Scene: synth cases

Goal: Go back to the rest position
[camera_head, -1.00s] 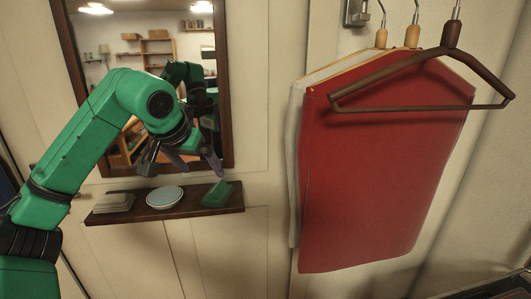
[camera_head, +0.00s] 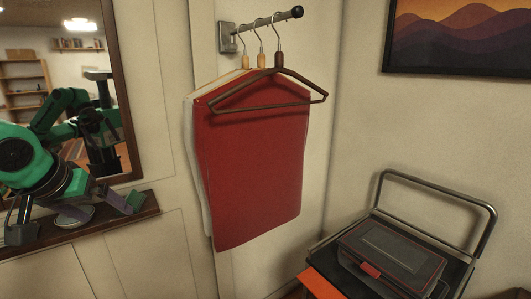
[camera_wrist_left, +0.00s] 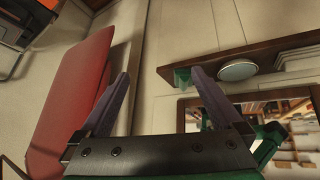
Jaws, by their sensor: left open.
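My left gripper (camera_head: 76,216) is at the left edge of the head view, in front of the wall shelf (camera_head: 146,208) and below the mirror (camera_head: 123,120). Its two purple fingers (camera_wrist_left: 160,72) are spread with nothing between them in the left wrist view. The red cloth (camera_head: 252,170) hangs to the right of the gripper, apart from it; it also shows at left in the wrist view (camera_wrist_left: 72,100). My right gripper is not in view.
A dark hanger (camera_head: 268,101) hangs on a wall rail (camera_head: 270,22) in front of the red cloth. A dark case (camera_head: 390,255) rests on a metal-framed cart (camera_head: 480,215) at lower right. A round dish (camera_wrist_left: 238,70) and a green item (camera_wrist_left: 182,77) sit on the shelf.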

